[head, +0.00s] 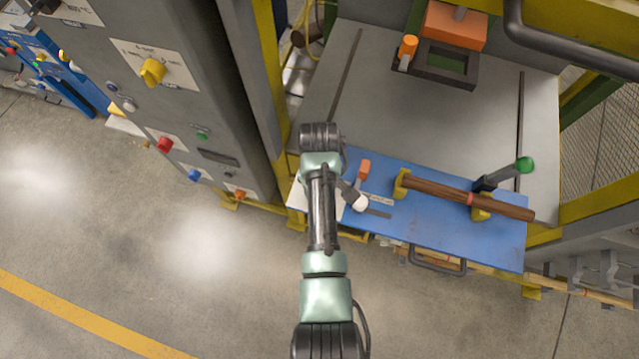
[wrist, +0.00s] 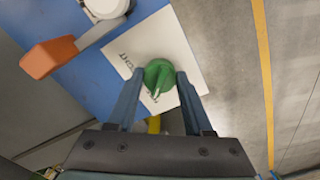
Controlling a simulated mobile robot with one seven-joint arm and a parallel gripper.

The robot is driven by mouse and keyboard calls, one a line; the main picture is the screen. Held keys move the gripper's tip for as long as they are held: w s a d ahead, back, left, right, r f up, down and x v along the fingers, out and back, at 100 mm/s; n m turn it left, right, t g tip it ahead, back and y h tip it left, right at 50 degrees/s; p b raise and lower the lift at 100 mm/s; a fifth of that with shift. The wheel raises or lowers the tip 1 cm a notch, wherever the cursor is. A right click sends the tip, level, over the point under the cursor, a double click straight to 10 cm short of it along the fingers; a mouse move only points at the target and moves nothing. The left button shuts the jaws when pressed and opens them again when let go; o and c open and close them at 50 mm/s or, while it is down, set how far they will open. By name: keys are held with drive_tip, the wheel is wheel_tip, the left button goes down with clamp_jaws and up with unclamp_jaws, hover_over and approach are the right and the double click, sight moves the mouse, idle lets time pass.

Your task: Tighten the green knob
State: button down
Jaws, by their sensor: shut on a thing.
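In the wrist view the green knob (wrist: 158,73) has a raised pointer ridge and sits on a white label plate (wrist: 150,47) with dark lettering, partly covered. My gripper (wrist: 158,79) has its two blue-grey fingers on either side of the knob, shut on it. The ridge points towards the bottom of the picture, between the fingers. In the head view the white plate (head: 298,196) shows only at the left end of the blue board, beside my arm. The knob and my fingers are hidden behind my arm there.
An orange-handled part (wrist: 50,57) with a white round end (wrist: 105,8) lies close to the knob. On the blue board (head: 420,228), a brown turned wood piece (head: 445,190) rests in yellow holders. A green-tipped lever (head: 525,164) stands behind it. A control cabinet (head: 180,100) stands left.

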drive_tip(key=m+p, duration=0.1)
drive_tip(key=m, duration=0.3)
drive_tip(key=shift+r, duration=0.15)
drive_tip(key=m+p, duration=0.1)
drive_tip(key=m, duration=0.4)
drive_tip(key=m+p, duration=0.1)
drive_tip(key=m, duration=0.3)
drive_tip(key=shift+a, duration=0.1)
drive_tip(key=shift+m, duration=2.1)
drive_tip(key=shift+c, duration=1.5)
unclamp_jaws()
wheel_tip(320, 180, up, 13)
drive_tip(key=b, duration=0.1)
